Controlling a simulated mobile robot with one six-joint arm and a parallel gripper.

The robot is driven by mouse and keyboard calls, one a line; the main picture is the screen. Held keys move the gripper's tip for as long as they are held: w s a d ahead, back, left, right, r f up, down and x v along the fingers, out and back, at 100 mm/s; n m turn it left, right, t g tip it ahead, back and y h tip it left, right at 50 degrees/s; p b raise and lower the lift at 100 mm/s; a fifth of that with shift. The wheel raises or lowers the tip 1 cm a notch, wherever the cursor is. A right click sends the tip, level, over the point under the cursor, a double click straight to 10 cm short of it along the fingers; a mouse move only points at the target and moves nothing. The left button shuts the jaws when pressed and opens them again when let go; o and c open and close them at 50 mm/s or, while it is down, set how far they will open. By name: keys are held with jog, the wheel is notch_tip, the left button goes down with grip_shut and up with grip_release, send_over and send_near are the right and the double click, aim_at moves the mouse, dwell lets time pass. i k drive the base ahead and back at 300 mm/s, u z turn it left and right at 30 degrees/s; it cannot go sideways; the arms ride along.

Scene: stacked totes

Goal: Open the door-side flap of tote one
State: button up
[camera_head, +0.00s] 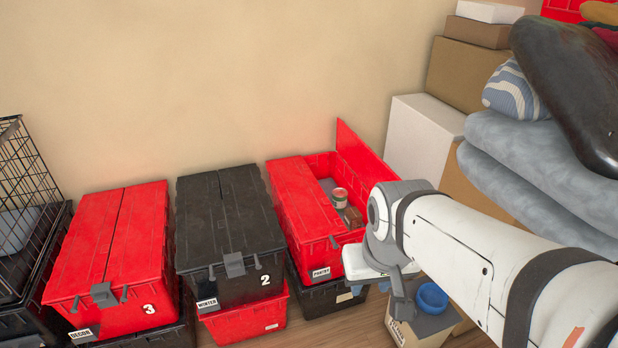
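Totes marked 3 (125,285) and 2 (235,285) stand at left and middle. The red tote at right, labelled PANTRY (305,262), shows no number, as my arm covers part of its front; by the order it appears to be tote one. Its left flap (298,200) lies shut. Its right flap (362,160) stands raised, and a can (339,197) and a brown item (353,216) show inside. My gripper (400,300) hangs at the tote's front right; its fingers are not clear. Which flap is door-side cannot be told.
A cardboard box (425,333) with a blue bowl (432,298) is at the lower right, close to my gripper. Boxes (425,135) and stacked grey cushions (535,175) crowd the right. A wire crate (25,190) stands at far left.

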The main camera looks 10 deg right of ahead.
aim_at(313, 218)
jog(key=z, duration=0.05)
jog(key=i, duration=1)
jog(key=z, duration=1.7)
jog(key=k, duration=1.3)
jog(key=u, duration=1.05)
jog(key=i, duration=0.55)
jog(key=u, duration=0.05)
